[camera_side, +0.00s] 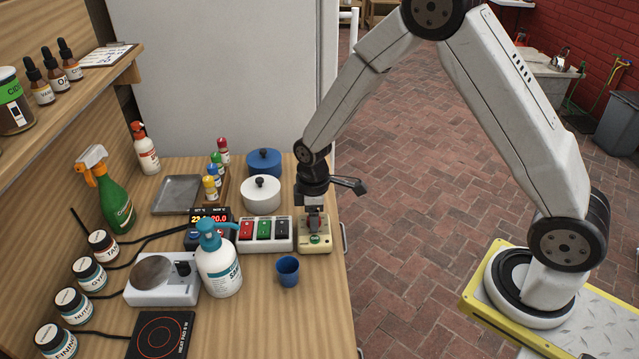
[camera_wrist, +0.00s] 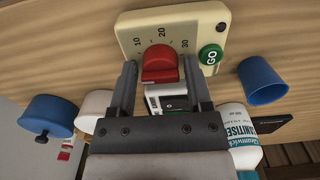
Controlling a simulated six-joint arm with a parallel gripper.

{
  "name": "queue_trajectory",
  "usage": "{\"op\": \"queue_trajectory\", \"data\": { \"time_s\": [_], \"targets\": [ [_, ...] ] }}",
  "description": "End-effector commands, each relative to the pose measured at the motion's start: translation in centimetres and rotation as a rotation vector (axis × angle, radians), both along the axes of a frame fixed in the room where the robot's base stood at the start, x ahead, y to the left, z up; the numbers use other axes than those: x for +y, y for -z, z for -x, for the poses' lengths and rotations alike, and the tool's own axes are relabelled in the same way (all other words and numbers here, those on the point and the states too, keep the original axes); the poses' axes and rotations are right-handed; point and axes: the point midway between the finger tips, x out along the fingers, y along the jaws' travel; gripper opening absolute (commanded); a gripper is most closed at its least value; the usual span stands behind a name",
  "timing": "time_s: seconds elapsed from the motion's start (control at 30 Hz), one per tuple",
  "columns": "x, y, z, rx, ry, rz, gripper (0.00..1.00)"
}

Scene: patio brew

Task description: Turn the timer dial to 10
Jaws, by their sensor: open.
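The timer is a cream box (camera_wrist: 205,17) with a red dial (camera_wrist: 160,64), marks 10, 20 and 30, and a green GO button (camera_wrist: 210,54). In the side view the timer (camera_side: 316,243) stands near the table's right edge. My gripper (camera_wrist: 159,62) points down at it, open, with one fingertip on each side of the red dial. I cannot tell whether the fingers touch it. In the side view my gripper (camera_side: 314,212) is right over the timer and hides the dial. Which mark the dial points to is not clear.
A switch box (camera_side: 265,246) with red, green and black switches stands just left of the timer. A blue cup (camera_side: 288,272) is in front. A white pot (camera_side: 261,196) and a blue pot (camera_side: 264,161) stand behind. A sanitiser bottle (camera_side: 219,270) is further left.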

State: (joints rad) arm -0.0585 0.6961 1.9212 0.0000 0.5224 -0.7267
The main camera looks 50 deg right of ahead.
Motion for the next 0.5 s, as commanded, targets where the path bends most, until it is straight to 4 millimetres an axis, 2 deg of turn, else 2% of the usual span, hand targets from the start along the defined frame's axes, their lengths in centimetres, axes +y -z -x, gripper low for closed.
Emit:
{"op": "queue_trajectory", "data": {
  "time_s": [0.2,0.37,0.4,0.5],
  "targets": [
    [0.0,0.01,-0.01,0.0,0.0,0.0,0.64],
    [-0.01,0.0,-0.01,0.0,0.0,0.0,0.13],
    [-0.01,-0.01,-0.01,0.0,0.0,0.0,0.0],
    [-0.01,-0.01,-0.01,0.0,0.0,0.0,0.0]
  ]
}}
